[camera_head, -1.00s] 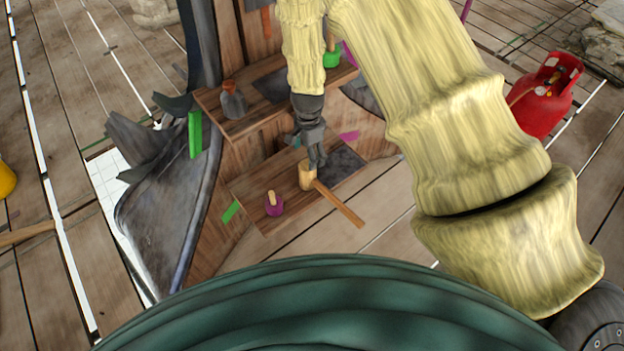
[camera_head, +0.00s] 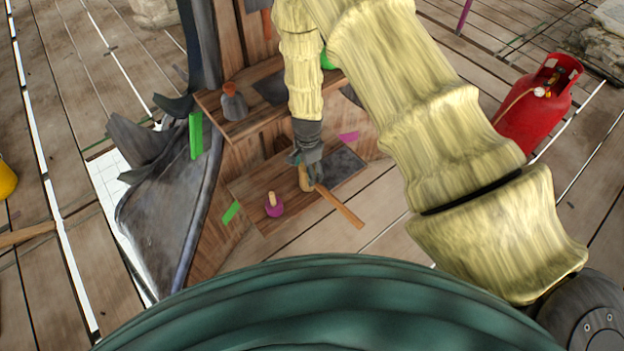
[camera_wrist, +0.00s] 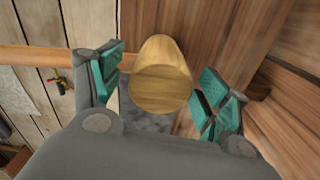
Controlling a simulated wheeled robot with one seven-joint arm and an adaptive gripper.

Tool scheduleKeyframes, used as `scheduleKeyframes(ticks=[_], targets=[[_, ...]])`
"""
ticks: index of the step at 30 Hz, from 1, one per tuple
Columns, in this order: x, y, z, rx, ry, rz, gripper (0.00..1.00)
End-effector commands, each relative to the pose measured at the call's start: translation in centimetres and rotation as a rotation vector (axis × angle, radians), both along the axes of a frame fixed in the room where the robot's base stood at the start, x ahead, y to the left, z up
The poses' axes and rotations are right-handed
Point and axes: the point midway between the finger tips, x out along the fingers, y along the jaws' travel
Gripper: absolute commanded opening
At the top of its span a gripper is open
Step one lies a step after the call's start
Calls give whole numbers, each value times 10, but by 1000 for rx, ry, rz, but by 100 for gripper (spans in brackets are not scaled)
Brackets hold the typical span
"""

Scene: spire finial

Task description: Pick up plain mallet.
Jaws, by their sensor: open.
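The plain mallet has a pale wooden head and a long wooden handle (camera_head: 341,208). It lies on the lower wooden shelf (camera_head: 250,212), with the handle sticking out past the shelf's front edge. In the wrist view the mallet head (camera_wrist: 162,78) sits between my two open fingers with teal pads, with a visible gap at the right pad. My gripper (camera_head: 308,172) is at the head from above and partly hides it in the head view. The handle also shows at the left in the wrist view (camera_wrist: 42,56), passing behind the left finger.
A purple object with a wooden knob (camera_head: 274,206) stands left of the mallet on the same shelf. A dark panel (camera_head: 341,166) lies at right. The upper shelf (camera_head: 238,128) holds a grey orange-topped tool (camera_head: 234,104). A red gas cylinder (camera_head: 538,108) stands farther right.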

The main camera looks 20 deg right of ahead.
Motion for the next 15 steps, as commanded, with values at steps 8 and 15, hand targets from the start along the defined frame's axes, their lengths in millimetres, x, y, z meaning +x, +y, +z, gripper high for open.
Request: scheduleKeyframes(ticks=[8, 15], targets=[[0, 0, 0, 0, 0, 1, 65], [0, 0, 0, 0, 0, 1, 22]])
